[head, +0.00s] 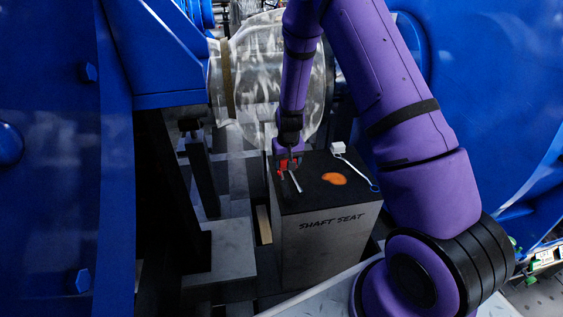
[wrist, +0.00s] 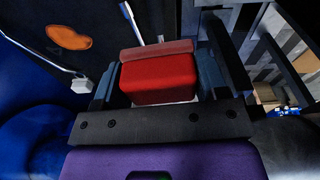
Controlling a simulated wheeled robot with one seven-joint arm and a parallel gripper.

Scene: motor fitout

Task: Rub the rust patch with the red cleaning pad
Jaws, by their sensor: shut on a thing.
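The red cleaning pad (wrist: 158,78) is a red block with a paler top strip, between the two fingers of my gripper (wrist: 165,75) in the wrist view. My gripper is shut on it. In the head view the red pad (head: 283,166) shows small under my gripper (head: 288,163), over the left back part of the block marked SHAFT SEAT. The orange rust patch (head: 334,179) lies on the dark top of that block, to the right of my gripper. It also shows at the upper left of the wrist view (wrist: 69,38). I cannot tell whether the pad touches the block.
The SHAFT SEAT block (head: 325,235) stands in the middle. A silver tool (head: 296,182) lies near the pad, and a white-headed tool (head: 341,151) lies at the back right edge.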

